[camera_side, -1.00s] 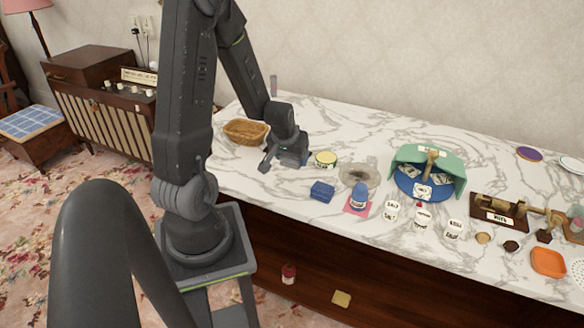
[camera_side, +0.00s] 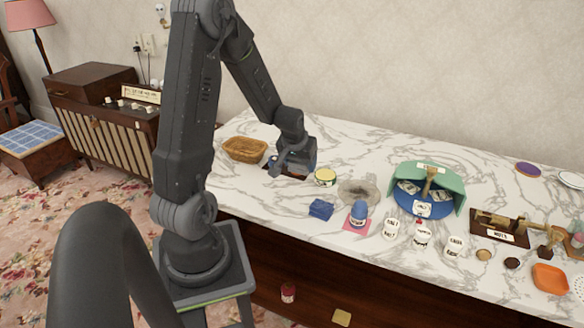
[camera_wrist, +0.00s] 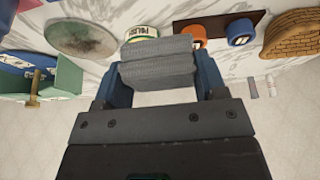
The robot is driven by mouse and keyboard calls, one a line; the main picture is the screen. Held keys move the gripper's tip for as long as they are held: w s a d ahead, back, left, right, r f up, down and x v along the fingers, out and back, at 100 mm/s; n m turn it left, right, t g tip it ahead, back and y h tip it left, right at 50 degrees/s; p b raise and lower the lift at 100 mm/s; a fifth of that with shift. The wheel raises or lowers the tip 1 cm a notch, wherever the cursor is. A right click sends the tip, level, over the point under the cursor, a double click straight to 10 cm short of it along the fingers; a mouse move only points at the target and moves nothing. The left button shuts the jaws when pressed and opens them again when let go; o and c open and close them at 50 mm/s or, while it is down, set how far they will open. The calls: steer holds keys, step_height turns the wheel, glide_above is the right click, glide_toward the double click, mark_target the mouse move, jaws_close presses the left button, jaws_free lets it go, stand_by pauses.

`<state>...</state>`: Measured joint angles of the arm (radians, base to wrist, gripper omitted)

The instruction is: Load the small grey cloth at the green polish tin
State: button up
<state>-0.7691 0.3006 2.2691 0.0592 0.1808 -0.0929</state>
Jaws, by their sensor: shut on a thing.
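My gripper (camera_wrist: 163,75) is shut on the small grey cloth (camera_wrist: 158,62), a folded, ribbed grey pad held between the two blue-grey fingers in the wrist view. The green polish tin (camera_wrist: 141,33), pale with a green band and a "POLISH" label, shows just beyond the cloth, which covers part of it. In the side view the tin (camera_side: 325,177) stands on the marble top, to the right of my gripper (camera_side: 290,168). The cloth cannot be made out in the side view. Whether cloth and tin touch cannot be told.
A dark tray with an orange tin (camera_wrist: 194,32) and a blue tin (camera_wrist: 240,32) lies beside the polish tin. A wicker basket (camera_side: 245,150) is left of my gripper.

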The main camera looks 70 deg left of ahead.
glide_above(327, 172)
steer(key=s+d, duration=0.1)
steer(key=shift+d+f, duration=0.1)
steer(key=shift+f, duration=3.15)
steer(key=shift+f, duration=0.55)
step_height(327, 172, up, 7)
